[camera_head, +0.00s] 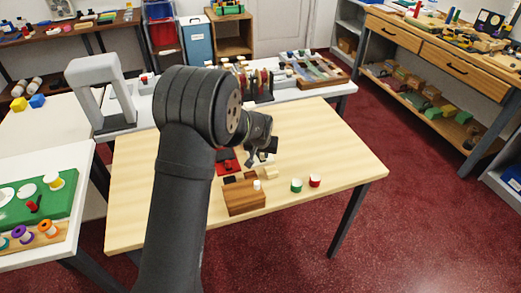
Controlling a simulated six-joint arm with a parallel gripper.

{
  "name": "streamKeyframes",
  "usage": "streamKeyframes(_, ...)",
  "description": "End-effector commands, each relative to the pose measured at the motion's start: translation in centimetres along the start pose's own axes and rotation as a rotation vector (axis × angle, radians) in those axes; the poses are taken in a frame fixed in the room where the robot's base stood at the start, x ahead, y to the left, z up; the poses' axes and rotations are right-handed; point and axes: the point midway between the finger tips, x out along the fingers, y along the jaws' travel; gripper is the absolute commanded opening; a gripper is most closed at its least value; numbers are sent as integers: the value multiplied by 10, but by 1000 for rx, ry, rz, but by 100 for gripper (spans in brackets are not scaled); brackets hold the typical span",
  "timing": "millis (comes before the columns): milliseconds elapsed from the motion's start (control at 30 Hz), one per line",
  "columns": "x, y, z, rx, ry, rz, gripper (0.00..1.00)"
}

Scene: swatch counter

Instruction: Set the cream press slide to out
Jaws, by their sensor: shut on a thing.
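My gripper (263,157) is small and dark in this view, low over the middle of the light wood table (330,140), partly hidden by my own arm. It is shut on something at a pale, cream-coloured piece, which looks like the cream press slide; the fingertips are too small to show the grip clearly. A small cream block (270,172) shows just below the gripper. I cannot tell how far the slide is in or out.
A brown wooden box (245,198) with a white peg stands in front of the gripper. A green-and-white spool (296,185) and a red-and-white spool (315,180) stand to its right. A red pad (228,166) lies left. The table's right side is clear.

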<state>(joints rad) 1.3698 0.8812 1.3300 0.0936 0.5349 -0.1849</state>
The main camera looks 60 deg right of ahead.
Motion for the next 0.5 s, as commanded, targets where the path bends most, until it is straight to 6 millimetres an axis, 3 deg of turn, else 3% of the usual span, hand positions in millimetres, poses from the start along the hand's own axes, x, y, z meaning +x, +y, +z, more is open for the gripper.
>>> streamKeyframes(167, 0, 3, 5, 2, -13, 1, 0)
streamKeyframes(200, 0, 3, 5, 2, -14, 1, 20)
streamKeyframes(300, 0, 3, 5, 2, -13, 1, 39)
streamKeyframes(500, 0, 2, 3, 2, -10, 1, 40)
